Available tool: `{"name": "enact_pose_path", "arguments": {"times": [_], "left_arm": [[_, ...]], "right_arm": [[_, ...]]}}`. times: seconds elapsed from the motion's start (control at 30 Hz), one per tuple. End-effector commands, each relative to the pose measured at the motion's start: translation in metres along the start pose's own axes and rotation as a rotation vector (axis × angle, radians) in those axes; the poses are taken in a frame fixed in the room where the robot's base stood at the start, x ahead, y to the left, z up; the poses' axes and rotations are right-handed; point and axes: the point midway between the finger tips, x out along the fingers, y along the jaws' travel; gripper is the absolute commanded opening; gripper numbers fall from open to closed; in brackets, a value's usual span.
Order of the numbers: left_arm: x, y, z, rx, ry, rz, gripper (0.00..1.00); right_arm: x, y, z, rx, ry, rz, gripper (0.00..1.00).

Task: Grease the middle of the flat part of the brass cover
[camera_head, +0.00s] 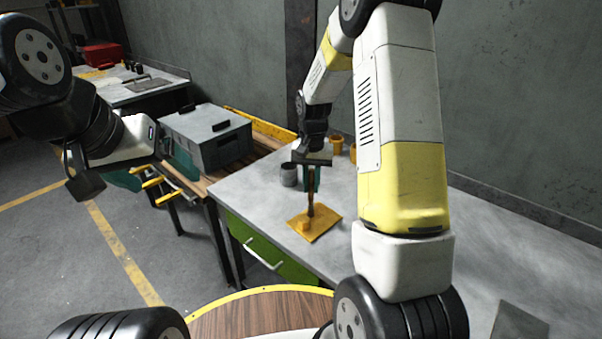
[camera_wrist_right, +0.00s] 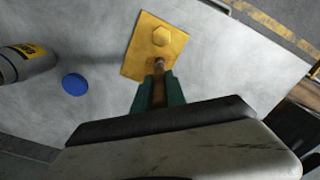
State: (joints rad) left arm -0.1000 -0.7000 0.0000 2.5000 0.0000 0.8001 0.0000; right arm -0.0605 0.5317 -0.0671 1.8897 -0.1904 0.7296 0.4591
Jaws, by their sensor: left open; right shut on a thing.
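The brass cover (camera_head: 322,226) is a yellow square plate lying flat on the grey table, with a raised hexagonal boss on it. It also shows in the right wrist view (camera_wrist_right: 140,58), with the boss (camera_wrist_right: 161,36) near one side. My right gripper (camera_head: 312,177) is shut on a brown-handled brush (camera_head: 310,204) and holds it upright, tip down, over the cover. In the right wrist view the brush tip (camera_wrist_right: 159,64) is beside the boss; I cannot tell whether it touches the plate. My left gripper (camera_head: 153,174) is open and empty, away from the table at left.
The right wrist view shows a grey container with a yellow label (camera_wrist_right: 28,62) and a blue disc (camera_wrist_right: 74,84). A grey toolbox (camera_head: 213,150) stands at left.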

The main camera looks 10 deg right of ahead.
Motion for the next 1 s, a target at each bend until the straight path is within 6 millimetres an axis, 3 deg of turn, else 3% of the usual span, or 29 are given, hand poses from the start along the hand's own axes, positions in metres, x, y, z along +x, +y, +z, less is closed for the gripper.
{"name": "enact_pose_path", "arguments": {"times": [0.23,0.6,1.0], "left_arm": [[0.000,0.000,0.000,0.000,0.000,0.000,0.85],[0.000,0.000,0.000,0.000,0.000,0.000,0.85],[0.000,0.000,0.000,0.000,0.000,0.000,0.85]], "right_arm": [[-0.005,0.000,0.000,0.000,0.002,-0.001,0.00],[-0.030,0.000,0.000,0.001,0.001,-0.001,0.00],[-0.031,0.001,0.000,0.001,0.000,0.000,0.00]]}}
